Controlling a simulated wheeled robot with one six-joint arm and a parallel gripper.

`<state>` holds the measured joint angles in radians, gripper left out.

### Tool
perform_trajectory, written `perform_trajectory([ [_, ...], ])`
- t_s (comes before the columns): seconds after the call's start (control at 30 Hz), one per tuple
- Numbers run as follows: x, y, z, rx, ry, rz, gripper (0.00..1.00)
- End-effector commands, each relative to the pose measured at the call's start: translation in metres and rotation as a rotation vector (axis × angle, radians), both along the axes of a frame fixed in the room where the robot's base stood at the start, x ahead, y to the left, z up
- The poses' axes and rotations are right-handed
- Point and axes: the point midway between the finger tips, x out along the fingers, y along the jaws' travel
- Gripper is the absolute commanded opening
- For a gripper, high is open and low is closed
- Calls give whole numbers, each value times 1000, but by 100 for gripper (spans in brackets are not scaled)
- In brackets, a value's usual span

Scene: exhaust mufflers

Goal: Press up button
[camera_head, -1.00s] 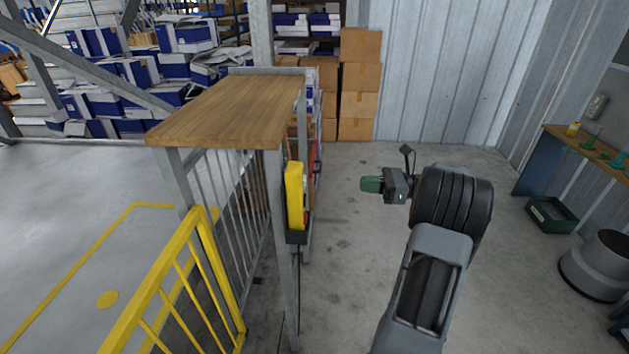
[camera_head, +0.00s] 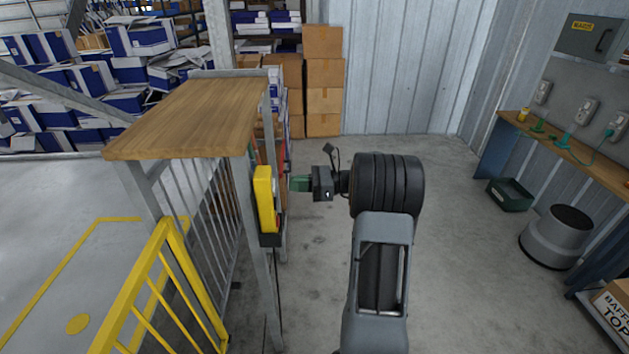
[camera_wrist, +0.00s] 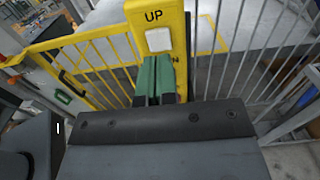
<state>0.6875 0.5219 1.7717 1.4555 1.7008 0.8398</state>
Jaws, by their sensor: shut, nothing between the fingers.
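The up button is a white square (camera_wrist: 159,40) on a yellow control box (camera_wrist: 146,15) marked "UP" in the wrist view. In the head view the yellow box (camera_head: 265,199) is mounted on a post under the wooden top, and its button face is turned away to the right. My gripper (camera_wrist: 154,62) has green fingers, closed together and empty. They point at the box, with their tips just below the white button in the wrist view. In the head view my gripper (camera_head: 293,184) is right beside the box. I cannot tell if the tips touch it.
A yellow railing (camera_head: 160,280) and grey bars stand left of the box. A wooden top (camera_head: 195,115) is above it. Cardboard boxes (camera_head: 323,95) are stacked behind. A workbench (camera_head: 560,145) and a green bin (camera_head: 511,195) are at right. Open floor lies between.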

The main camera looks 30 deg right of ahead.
Motion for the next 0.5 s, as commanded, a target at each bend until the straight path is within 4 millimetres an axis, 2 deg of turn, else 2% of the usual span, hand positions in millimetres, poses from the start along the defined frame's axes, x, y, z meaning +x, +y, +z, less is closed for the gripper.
perform_trajectory([
  [0.2,13,23,1,1,2,0,0],
  [0.5,18,32,0,0,1,0,0],
])
